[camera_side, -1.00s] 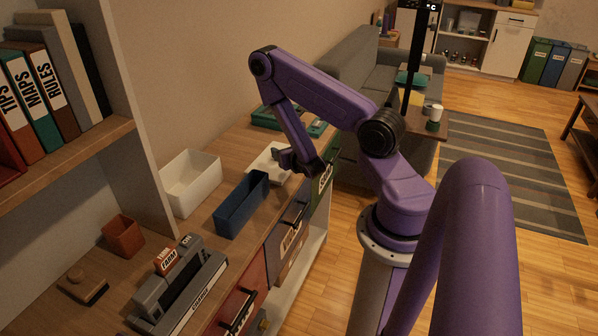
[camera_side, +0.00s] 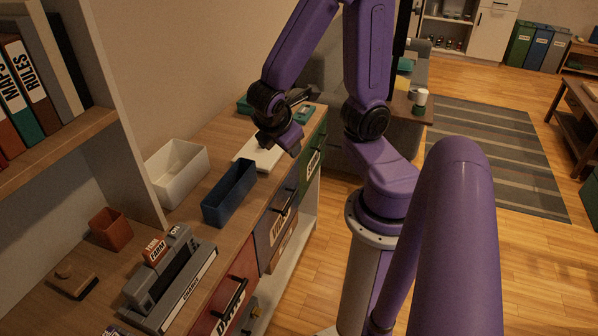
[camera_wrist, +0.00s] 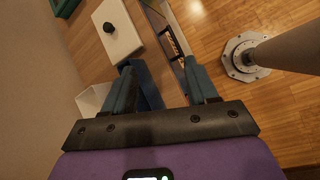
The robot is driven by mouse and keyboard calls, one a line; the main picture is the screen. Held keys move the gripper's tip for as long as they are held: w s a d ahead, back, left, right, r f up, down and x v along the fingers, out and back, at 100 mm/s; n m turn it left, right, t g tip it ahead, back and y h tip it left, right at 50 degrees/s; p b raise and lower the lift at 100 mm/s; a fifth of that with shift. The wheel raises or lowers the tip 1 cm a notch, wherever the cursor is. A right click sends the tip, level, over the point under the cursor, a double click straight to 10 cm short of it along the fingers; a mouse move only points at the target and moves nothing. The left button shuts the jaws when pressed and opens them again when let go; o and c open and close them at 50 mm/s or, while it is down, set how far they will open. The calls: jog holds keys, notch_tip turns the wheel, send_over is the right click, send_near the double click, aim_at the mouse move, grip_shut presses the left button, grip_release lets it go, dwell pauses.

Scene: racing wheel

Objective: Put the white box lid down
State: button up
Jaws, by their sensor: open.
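The white box lid (camera_side: 257,154) lies flat on the dresser top in the side view, partly behind my arm. In the wrist view the white lid (camera_wrist: 121,38) shows its black round knob (camera_wrist: 108,27). My gripper (camera_side: 299,98) is above the lid in the side view, clear of it. In the wrist view its two fingers are spread apart and nothing is between them (camera_wrist: 163,75). The open white box (camera_side: 176,174) stands nearer the camera, against the wall side, with no lid on it.
A teal case (camera_side: 304,114) lies at the far end. A rust cup (camera_side: 111,229) and a grey train-shaped organiser (camera_side: 170,279) are nearer. A bookshelf (camera_side: 50,150) borders the left.

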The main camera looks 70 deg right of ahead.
jog(key=s+a+r+g+y, duration=0.1)
jog(key=s+a+r+y, duration=0.1)
jog(key=s+a+y, duration=0.5)
jog(key=s+a, duration=0.1)
jog(key=a, duration=0.4)
jog(key=shift+s+r+m, duration=0.15)
jog(key=shift+r+m, duration=0.15)
